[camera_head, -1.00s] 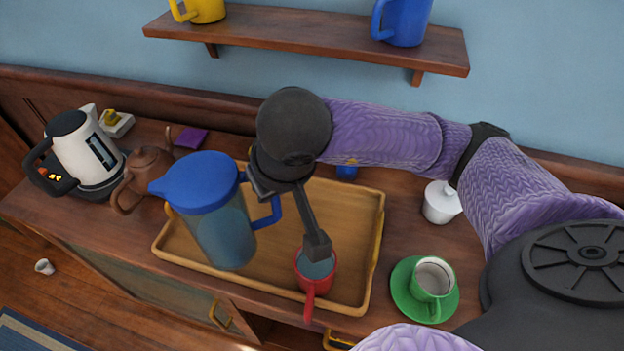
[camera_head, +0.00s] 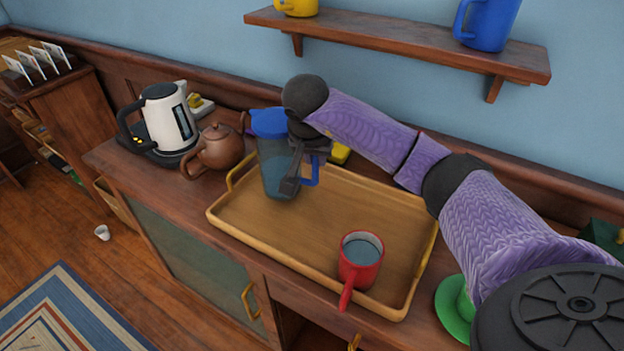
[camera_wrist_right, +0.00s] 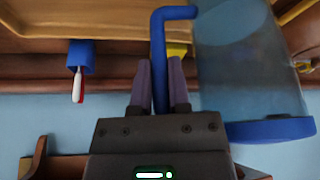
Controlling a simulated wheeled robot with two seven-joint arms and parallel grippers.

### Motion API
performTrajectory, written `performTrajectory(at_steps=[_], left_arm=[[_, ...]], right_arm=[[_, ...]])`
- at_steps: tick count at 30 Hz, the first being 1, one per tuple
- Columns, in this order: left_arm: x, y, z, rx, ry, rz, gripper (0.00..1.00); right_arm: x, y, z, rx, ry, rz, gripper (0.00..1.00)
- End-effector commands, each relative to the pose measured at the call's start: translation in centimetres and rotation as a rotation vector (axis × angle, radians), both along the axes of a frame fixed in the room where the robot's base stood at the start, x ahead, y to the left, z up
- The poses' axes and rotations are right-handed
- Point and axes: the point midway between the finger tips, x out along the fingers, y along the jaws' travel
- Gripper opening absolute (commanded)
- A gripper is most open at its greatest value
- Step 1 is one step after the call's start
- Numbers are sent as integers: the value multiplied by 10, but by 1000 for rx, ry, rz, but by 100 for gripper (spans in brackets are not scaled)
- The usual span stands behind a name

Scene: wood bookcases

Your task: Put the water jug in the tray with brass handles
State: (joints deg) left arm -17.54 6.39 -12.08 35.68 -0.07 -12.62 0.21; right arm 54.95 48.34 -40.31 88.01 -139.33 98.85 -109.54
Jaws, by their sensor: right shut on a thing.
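The water jug (camera_head: 274,168) is clear grey-blue with a blue lid and a blue handle. It is upright over the back left part of the wooden tray with brass handles (camera_head: 330,195). I cannot tell whether its base touches the tray. My right gripper (camera_head: 300,178) is shut on the jug's handle. In the right wrist view, the gripper's fingers (camera_wrist_right: 160,80) stand on both sides of the blue handle, and the jug (camera_wrist_right: 245,60) shows upside down beside them. My left gripper is not in view.
A red mug (camera_head: 361,260) stands at the tray's front right; the tray's middle is clear. A brown teapot (camera_head: 215,150) and white kettle (camera_head: 170,118) stand left of the jug. A green saucer (camera_head: 452,312) is right of the tray. A wall shelf (camera_head: 400,47) hangs above.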

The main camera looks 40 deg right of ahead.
Motion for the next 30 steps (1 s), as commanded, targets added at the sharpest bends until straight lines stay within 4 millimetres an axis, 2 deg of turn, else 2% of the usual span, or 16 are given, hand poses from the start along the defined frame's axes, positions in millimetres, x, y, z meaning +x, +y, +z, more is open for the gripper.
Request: performTrajectory(at_steps=[3,5,14,15,19,20,27,30], left_arm=[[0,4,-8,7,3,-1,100],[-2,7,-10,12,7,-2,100],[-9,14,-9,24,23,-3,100],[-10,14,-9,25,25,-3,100],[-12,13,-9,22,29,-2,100],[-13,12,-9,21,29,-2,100],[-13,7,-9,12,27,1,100],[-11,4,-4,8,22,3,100]], right_arm=[[0,1,-24,1,2,2,0],[0,1,-32,1,2,2,0],[0,0,-33,-1,-2,1,0],[0,0,-34,-1,1,2,26],[0,1,-34,-1,1,2,53],[0,1,-34,-1,1,2,57],[0,1,-33,-1,1,3,57],[-1,2,-23,-1,-2,4,57]])
